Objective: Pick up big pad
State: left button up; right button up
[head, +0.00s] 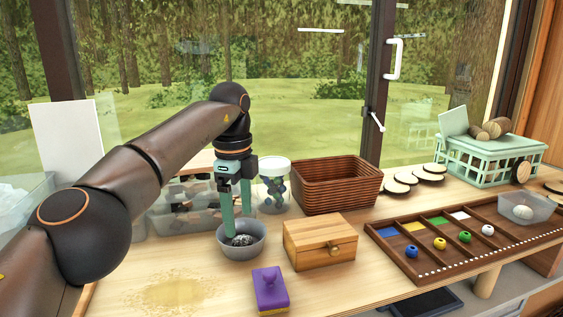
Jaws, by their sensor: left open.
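My left gripper (238,222) points straight down over a small grey bowl (241,254). Its two green fingers are apart, with the tips at or just inside the bowl's rim. A dark, speckled, rough-looking mass (243,240) lies in the bowl; I cannot tell whether it is a pad. A purple block with a rounded knob on top (270,290) sits at the table's front edge, right of and nearer than the gripper. No thing is clearly marked as the big pad. My right gripper is not in view.
A wooden box (319,243) stands right of the bowl, with a woven basket (339,184) behind it. A lidded jar (274,184) and clear bins (184,219) stand close behind the gripper. A brown sorting tray (455,243) lies right. A yellowish patch (178,291) marks the front left.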

aim_at(272, 296)
jog(key=k+l, duration=0.15)
jog(key=k, duration=0.45)
jog(key=k+l, duration=0.1)
jog(key=k, duration=0.5)
